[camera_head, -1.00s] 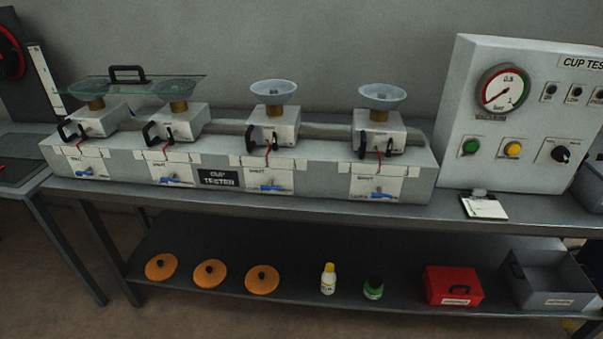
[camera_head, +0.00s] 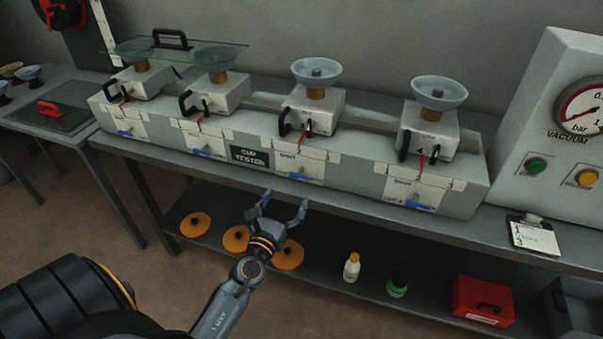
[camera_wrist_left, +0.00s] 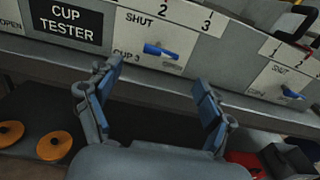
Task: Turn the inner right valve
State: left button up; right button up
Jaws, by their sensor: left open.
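The inner right valve (camera_head: 302,176) is a small blue handle on the front of the cup tester (camera_head: 345,185), under the third cup. In the left wrist view the same valve (camera_wrist_left: 160,51) lies roughly level on a white plate marked "CUP 3", with "SHUT" at the upper left. My left gripper (camera_head: 285,203) is open and empty, in front of the bench and below this valve in the head view. In the left wrist view its two fingers (camera_wrist_left: 153,80) are spread below the handle, apart from it. My right gripper is not in view.
The outer right valve (camera_head: 412,206) is to the right, and the inner left valve (camera_head: 201,153) to the left. Black-handled levers (camera_head: 286,122) stick out above. The bench edge (camera_head: 350,212) runs below the valves.

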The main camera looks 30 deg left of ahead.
aim_at(298, 178)
pick_arm(q)
jog(key=x, duration=1)
jog(key=shift+d+f, duration=0.1)
jog(key=shift+d, duration=0.05)
jog(key=shift+c, duration=0.4)
jog(key=c, duration=1.1)
